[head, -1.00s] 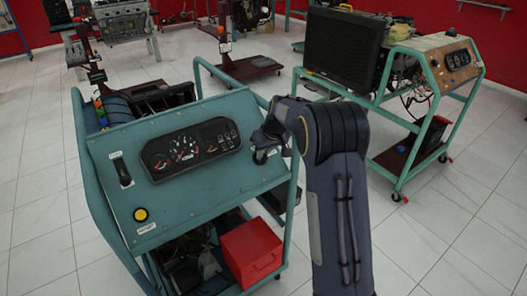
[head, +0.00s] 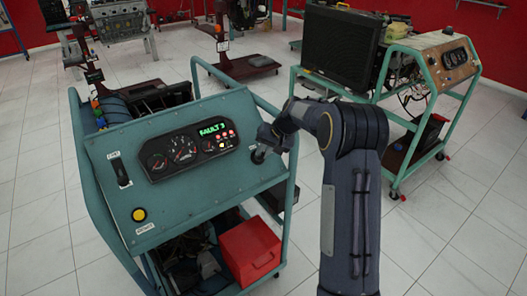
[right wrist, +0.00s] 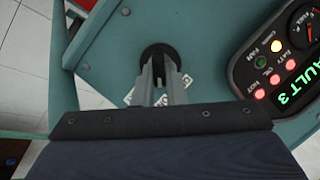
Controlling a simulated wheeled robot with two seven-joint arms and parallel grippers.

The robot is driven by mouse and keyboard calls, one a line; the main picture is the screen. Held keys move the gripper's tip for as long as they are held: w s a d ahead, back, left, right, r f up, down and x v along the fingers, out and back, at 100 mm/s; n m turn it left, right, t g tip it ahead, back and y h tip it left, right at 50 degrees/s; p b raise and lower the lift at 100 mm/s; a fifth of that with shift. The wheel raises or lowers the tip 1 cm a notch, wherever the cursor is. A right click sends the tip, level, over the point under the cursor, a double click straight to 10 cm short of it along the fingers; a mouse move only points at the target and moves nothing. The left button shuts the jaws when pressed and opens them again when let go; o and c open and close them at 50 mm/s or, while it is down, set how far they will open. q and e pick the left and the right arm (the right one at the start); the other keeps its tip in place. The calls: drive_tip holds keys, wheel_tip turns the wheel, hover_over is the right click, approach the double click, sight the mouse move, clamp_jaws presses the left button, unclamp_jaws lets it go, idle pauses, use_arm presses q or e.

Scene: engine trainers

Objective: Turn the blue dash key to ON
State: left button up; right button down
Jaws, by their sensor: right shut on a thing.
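The teal engine trainer's dash panel (head: 195,186) fills the left middle of the head view. My right gripper (head: 260,150) reaches its right side from the right. In the right wrist view my gripper's fingers (right wrist: 160,76) are closed at the round black key switch (right wrist: 150,50). The blue key itself is hidden between the fingers; its colour and exact angle cannot be seen. The instrument cluster (head: 185,150) is lit, with green "FAULT 3" text and red lamps; it also shows in the right wrist view (right wrist: 262,75). My left gripper is not in view.
The panel also carries a yellow button (head: 139,214) and a black lever switch (head: 121,172). A red box (head: 250,250) sits on the trainer's lower shelf. Another trainer with a black radiator (head: 341,45) stands at the back right. Tiled floor (head: 465,225) lies clear at right.

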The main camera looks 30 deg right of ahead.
idle(0.4)
drive_tip(key=c, duration=1.5)
unclamp_jaws()
drive_tip(key=v, duration=0.8)
drive_tip(key=shift+d, duration=0.1)
